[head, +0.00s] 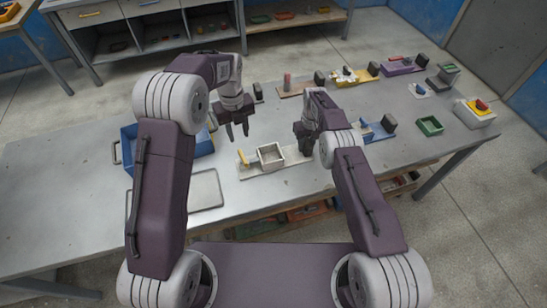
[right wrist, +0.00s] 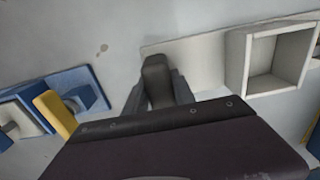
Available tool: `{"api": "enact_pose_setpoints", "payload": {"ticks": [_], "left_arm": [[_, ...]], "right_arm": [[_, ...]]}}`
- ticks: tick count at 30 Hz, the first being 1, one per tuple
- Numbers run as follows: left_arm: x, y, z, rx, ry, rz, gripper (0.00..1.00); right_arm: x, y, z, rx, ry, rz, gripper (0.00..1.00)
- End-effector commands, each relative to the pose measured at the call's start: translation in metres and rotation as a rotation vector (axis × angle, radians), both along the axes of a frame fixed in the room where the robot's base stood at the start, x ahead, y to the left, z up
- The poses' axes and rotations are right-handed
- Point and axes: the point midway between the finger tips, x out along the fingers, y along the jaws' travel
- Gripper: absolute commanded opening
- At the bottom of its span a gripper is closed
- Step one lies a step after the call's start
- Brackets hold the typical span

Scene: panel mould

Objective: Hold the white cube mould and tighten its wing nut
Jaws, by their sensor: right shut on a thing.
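The white cube mould (head: 273,167) is an open square box on a pale base board (head: 294,160) at the table's front middle. It also shows in the right wrist view (right wrist: 237,62), at the upper right. A yellow piece (head: 243,158), perhaps the wing nut, stands at the board's left end. My right gripper (head: 305,147) is at the board's right end, shut on an upright dark block (right wrist: 157,80). The block's lower part is hidden by the gripper. My left gripper (head: 237,132) is open and empty, above and behind the yellow piece, apart from it.
A blue bin (head: 203,147) and a flat grey tray (head: 205,190) lie left of the mould. A blue fixture (head: 377,132) stands close to the right of my right gripper. More coloured fixtures line the table's back and right. The table's far left is clear.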

Motion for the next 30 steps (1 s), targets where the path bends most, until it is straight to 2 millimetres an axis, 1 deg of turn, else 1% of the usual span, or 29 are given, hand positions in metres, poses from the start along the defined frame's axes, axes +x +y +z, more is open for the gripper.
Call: {"api": "enact_pose_setpoints", "payload": {"ticks": [10,11,12,13,14,22,24,26,29,30], "left_arm": [[0.000,0.000,0.000,0.000,0.000,0.000,0.35],[0.000,0.000,0.000,0.000,0.000,0.000,0.35],[0.000,0.000,0.000,0.000,0.000,0.000,0.35],[0.000,0.000,0.000,0.000,0.000,0.000,0.35],[0.000,0.000,0.000,0.000,0.000,0.000,0.35],[0.000,0.000,-0.001,0.000,0.000,0.000,0.35],[0.000,0.000,0.000,0.000,0.000,0.000,0.35],[0.000,0.000,0.000,0.000,0.000,0.000,0.35],[0.000,0.000,0.000,0.000,0.000,0.000,0.35],[0.000,0.000,-0.001,0.000,0.000,0.000,0.35]], "right_arm": [[0.000,0.000,0.001,0.000,-0.001,0.000,0.00],[0.000,0.000,0.001,0.000,-0.001,0.000,0.33],[0.000,0.000,0.001,0.000,-0.001,0.000,0.45],[0.000,0.000,0.001,0.000,-0.001,0.000,0.53],[0.000,0.000,0.001,0.000,-0.001,0.000,0.56],[0.000,0.000,0.000,0.000,-0.001,0.000,0.56],[0.001,0.000,0.004,0.000,-0.001,0.000,0.56],[0.001,0.000,0.013,0.001,-0.002,0.000,0.56],[0.001,0.000,0.035,0.000,-0.004,0.000,0.56],[0.001,0.000,0.046,0.001,-0.005,0.000,0.56]]}}
